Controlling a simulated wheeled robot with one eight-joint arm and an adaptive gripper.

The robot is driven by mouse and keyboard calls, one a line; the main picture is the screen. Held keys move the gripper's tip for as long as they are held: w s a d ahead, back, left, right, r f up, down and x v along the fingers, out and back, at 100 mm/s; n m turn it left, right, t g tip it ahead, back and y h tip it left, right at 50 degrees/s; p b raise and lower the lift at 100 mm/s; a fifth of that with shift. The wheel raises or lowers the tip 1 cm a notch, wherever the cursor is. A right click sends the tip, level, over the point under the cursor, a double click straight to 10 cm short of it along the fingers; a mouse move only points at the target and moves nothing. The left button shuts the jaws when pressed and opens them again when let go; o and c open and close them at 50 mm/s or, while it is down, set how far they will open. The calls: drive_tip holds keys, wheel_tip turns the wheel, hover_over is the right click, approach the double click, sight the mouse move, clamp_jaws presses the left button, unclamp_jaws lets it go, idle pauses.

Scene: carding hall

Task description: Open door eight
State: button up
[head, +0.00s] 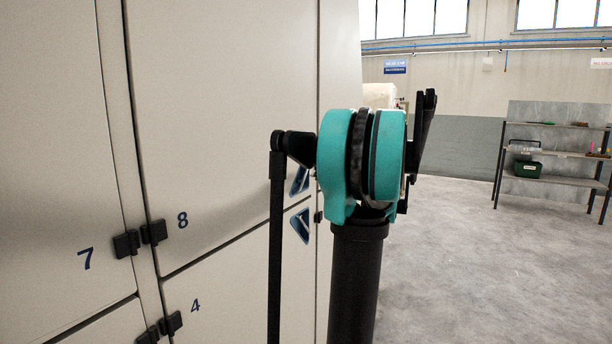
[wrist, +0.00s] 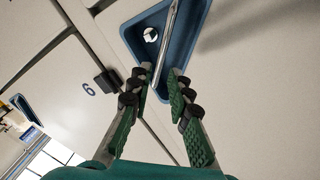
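Door eight (head: 225,110) is a pale locker door marked 8, flush with its neighbours, and looks closed. Its blue recessed handle (head: 299,180) is near the right edge, partly hidden by my arm. In the wrist view, a blue triangular recess (wrist: 134,31) holds a slanted metal bar (wrist: 168,40). My gripper (wrist: 161,80) is open at this recess, its green-padded fingers apart on either side of the bar's lower end. I cannot tell whether either finger touches the bar. In the head view my gripper is hidden behind my teal wrist.
Door seven (head: 55,150) is left and door four (head: 220,300) below, with its own blue handle (head: 300,225). Black hinges (head: 153,232) sit beside the numerals. A grey shelf rack (head: 560,175) stands far right. The floor between is open.

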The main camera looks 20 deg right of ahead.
sight(306, 174)
drive_tip(key=x, duration=0.7)
drive_tip(key=shift+c, duration=0.5)
clamp_jaws()
